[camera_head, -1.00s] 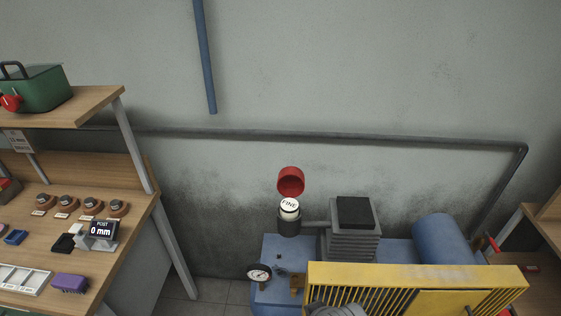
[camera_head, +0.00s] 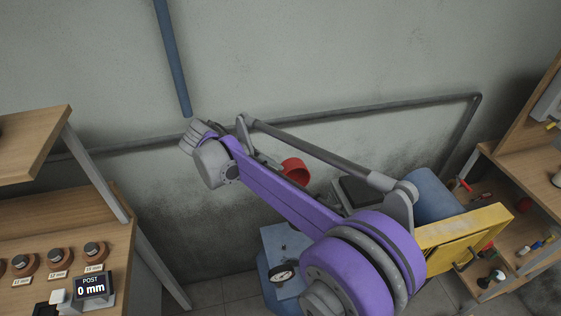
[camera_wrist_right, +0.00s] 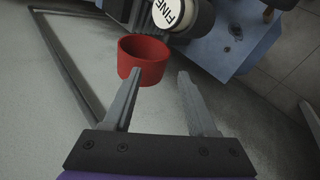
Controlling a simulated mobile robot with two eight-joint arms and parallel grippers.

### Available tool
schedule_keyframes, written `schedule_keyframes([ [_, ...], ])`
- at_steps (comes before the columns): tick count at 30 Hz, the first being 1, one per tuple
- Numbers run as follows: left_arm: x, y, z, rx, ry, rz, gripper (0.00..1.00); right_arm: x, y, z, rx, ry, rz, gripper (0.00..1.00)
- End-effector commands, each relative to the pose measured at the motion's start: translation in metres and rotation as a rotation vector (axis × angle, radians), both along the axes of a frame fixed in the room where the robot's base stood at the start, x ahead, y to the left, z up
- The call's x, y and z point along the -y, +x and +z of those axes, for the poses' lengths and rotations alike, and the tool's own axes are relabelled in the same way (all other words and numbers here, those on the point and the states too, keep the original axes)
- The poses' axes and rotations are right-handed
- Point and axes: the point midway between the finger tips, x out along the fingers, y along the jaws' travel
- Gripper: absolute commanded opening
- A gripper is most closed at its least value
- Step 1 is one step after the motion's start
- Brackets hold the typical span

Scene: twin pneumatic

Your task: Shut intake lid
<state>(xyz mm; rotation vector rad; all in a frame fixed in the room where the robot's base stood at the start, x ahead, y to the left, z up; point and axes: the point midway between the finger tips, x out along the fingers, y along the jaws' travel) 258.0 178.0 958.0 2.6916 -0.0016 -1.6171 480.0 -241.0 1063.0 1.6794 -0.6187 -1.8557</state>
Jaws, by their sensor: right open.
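The red intake lid (camera_head: 295,169) stands open, a round cup partly hidden behind my right arm in the head view. In the right wrist view the lid (camera_wrist_right: 143,59) lies just past the tip of the left-hand finger, with its hollow side showing. The intake with its white cap (camera_wrist_right: 170,12) marked FINE is next to the lid, cut by the top edge. My right gripper (camera_wrist_right: 158,84) is open, with nothing between its fingers. Whether a finger touches the lid I cannot tell. My left gripper is not in view.
The blue compressor top (camera_head: 285,240) carries a gauge (camera_head: 283,271). A yellow guard (camera_head: 470,235) is at the right. A grey pipe (camera_head: 370,109) runs along the wall behind. Wooden benches stand on both sides.

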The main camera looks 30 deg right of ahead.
Motion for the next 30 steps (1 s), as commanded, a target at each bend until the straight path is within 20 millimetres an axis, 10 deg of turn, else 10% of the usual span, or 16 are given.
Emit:
schedule_keyframes([
  [12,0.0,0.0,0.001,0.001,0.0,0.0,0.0,-0.024,0.081,-0.002,-0.086,-0.383,-0.153,0.58],
  [20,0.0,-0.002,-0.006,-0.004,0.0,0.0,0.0,-0.019,0.083,-0.01,-0.091,-0.436,-0.181,0.58],
  [30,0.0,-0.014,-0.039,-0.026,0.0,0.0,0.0,0.037,0.066,-0.036,-0.093,-0.434,-0.181,0.58],
])
